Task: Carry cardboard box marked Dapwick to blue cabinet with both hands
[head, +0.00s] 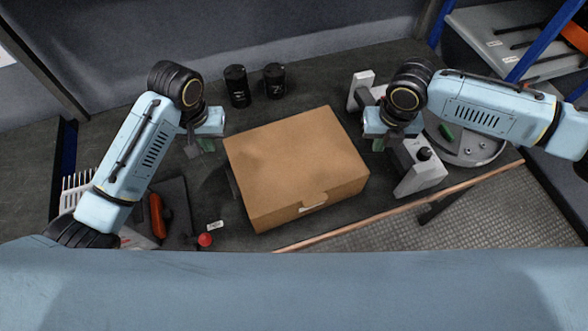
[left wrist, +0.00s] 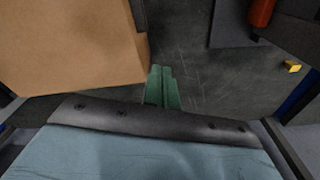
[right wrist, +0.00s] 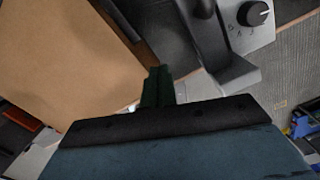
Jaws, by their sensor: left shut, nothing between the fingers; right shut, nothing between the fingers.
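The cardboard box (head: 295,165) sits on the dark worktop in the middle of the head view, closed, with a hand slot on its front side. No Dapwick marking shows on the visible faces. My left gripper (head: 207,147) is shut and empty just left of the box; in the left wrist view the box (left wrist: 70,45) lies beside its closed green fingers (left wrist: 162,88). My right gripper (head: 379,145) is shut and empty just right of the box; the box (right wrist: 70,60) also shows beside its fingers (right wrist: 158,88) in the right wrist view. I cannot make out a blue cabinet.
Two black canisters (head: 237,86) (head: 275,81) stand behind the box. A grey device with a black knob (head: 420,166) and a round metal plate (head: 470,149) stand right. A red-handled tool (head: 157,214) and a red knob (head: 205,240) lie left. Blue-posted shelving (head: 540,45) is at right.

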